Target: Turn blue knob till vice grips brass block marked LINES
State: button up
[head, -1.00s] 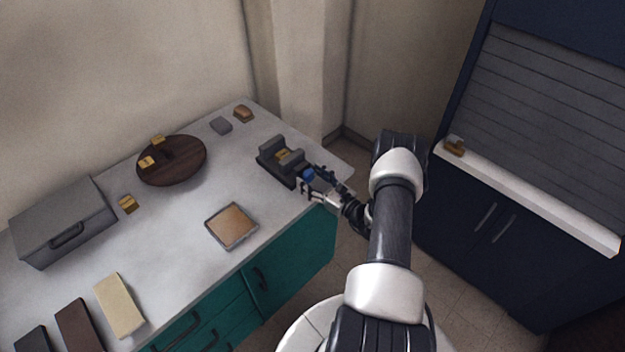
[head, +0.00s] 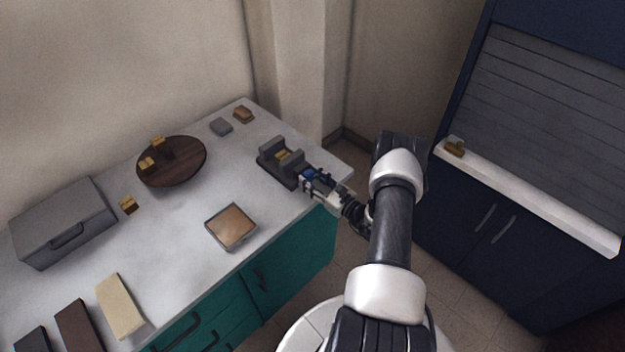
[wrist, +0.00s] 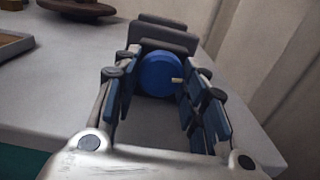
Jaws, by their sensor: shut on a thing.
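The grey vice (head: 279,163) stands near the right end of the table, and a brass block (head: 283,155) sits between its jaws. Any marking on the block is too small to read. The round blue knob (wrist: 160,75) is on the near face of the vice in the wrist view, with a small pale peg at its right side. My gripper (wrist: 158,82) is shut on the knob, one finger on each side. In the head view my gripper (head: 312,180) mostly hides the knob. From the wrist, the vice body hides the block.
A dark round turntable (head: 185,178) carries brass blocks, and another brass block (head: 128,204) lies beside it. A grey case (head: 63,222) and a tan-topped tray (head: 231,227) are on the table. Another brass piece (head: 454,147) sits on the cabinet's white ledge.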

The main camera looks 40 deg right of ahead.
jog(key=m+b, duration=0.1)
jog(key=m, duration=0.2)
jog(key=shift+f+m, duration=0.1)
jog(key=shift+m, duration=0.2)
jog(key=m+b, duration=0.1)
jog(key=m, duration=0.2)
jog(key=shift+a+m, duration=0.1)
jog(key=shift+m, duration=0.2)
jog(key=m+b, duration=0.1)
jog(key=m, duration=0.3)
jog(key=shift+m, duration=2.2)
jog(key=o, duration=1.1)
jog(key=shift+a, duration=0.1)
